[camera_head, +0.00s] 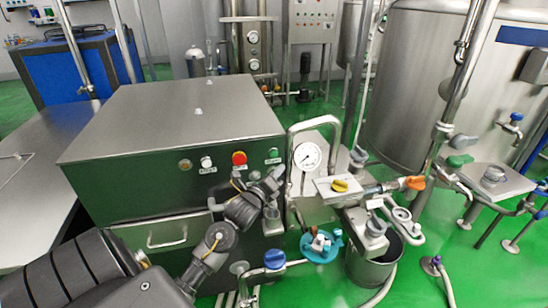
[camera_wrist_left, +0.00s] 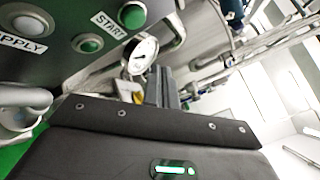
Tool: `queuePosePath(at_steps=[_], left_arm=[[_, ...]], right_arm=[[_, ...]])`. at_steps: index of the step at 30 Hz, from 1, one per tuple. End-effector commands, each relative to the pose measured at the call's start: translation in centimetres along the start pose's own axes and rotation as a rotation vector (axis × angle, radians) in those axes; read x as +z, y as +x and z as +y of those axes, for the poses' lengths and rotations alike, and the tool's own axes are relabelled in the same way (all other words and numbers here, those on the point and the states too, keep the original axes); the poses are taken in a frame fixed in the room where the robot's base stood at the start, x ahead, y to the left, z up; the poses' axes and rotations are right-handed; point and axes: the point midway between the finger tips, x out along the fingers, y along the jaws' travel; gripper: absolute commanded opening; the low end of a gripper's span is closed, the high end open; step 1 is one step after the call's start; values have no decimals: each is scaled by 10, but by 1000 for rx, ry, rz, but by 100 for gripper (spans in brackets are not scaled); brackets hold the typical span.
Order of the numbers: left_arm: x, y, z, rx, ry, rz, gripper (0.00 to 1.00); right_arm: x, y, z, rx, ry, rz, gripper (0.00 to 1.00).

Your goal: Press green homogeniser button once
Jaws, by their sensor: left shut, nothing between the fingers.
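The homogeniser (camera_head: 185,120) is a steel cabinet with a dark front panel. Its green button (camera_head: 273,151) sits at the right end of the control row, beside a red mushroom button (camera_head: 239,158). My right gripper is out of view.
A pressure gauge (camera_head: 307,156) and curved steel pipe stand just right of the panel. Valves with a yellow knob (camera_head: 340,185) and orange handle (camera_head: 414,183) crowd the right, above a bucket (camera_head: 373,265). A drawer handle (camera_head: 167,240) protrudes below the panel.

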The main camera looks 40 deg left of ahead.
Motion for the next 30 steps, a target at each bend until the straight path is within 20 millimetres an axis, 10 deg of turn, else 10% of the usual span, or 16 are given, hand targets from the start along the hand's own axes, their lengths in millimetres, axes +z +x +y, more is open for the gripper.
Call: queuePosePath(at_steps=[30], left_arm=[[26, 36, 27, 1, -1, 1, 0]], right_arm=[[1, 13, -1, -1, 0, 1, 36]])
